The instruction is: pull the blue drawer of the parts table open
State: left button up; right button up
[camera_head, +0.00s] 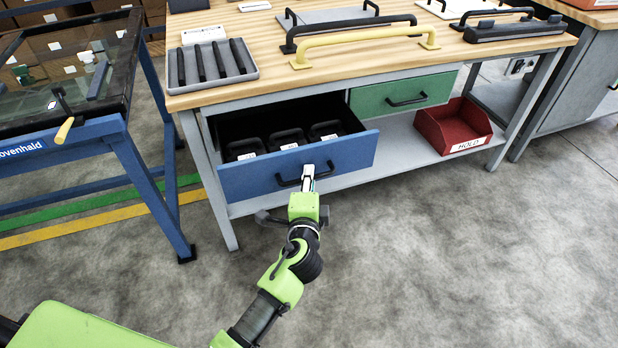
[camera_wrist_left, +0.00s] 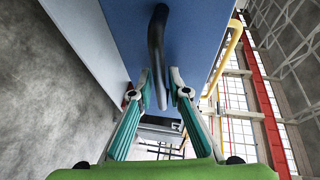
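The blue drawer (camera_head: 240,181) of the parts table (camera_head: 190,99) is pulled well out, and its inside shows in the head view. Its front also fills the middle of the left wrist view (camera_wrist_left: 192,40). The black bar handle (camera_head: 284,183) sits on the drawer front. My left gripper (camera_head: 308,172) is at the right part of this handle. In the left wrist view the handle (camera_wrist_left: 157,45) runs between the two teal fingers, which close in around it. My right gripper is in neither view.
Several black parts with labels (camera_head: 288,138) lie inside the drawer. A green drawer (camera_head: 377,97) is shut to its right. A red bin (camera_head: 440,128) stands on the lower shelf. A blue-framed stand (camera_head: 130,165) is at the left. The floor in front is clear.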

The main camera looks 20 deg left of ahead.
pick_arm(q)
jog(key=v, duration=1.2)
